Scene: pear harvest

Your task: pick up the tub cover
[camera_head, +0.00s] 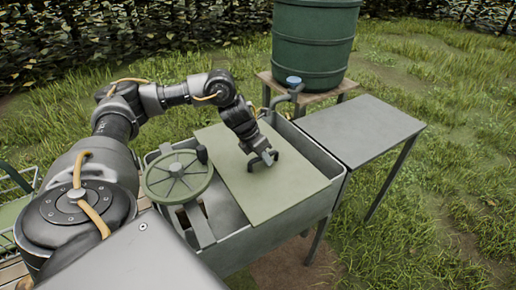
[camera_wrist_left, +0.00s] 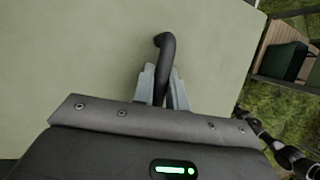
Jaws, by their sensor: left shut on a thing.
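The tub cover (camera_head: 280,198) is a flat, pale green square panel with a dark bar handle (camera_wrist_left: 166,48). In the head view it lies over the right part of the grey tub (camera_head: 232,262). My left gripper (camera_head: 264,158) reaches down to the handle. In the left wrist view the two fingers of my left gripper (camera_wrist_left: 163,88) are shut on the dark handle, with the cover's pale surface filling the space behind. I cannot tell whether the cover rests on the tub or is slightly above it. My right gripper is not in view.
A round green spoked lid or wheel (camera_head: 177,175) sits at the tub's left part. A grey side table (camera_head: 360,128) adjoins the tub on the right, its top bare. A green barrel (camera_head: 314,42) with a tap (camera_head: 293,82) stands on a wooden stand behind. Grass surrounds everything.

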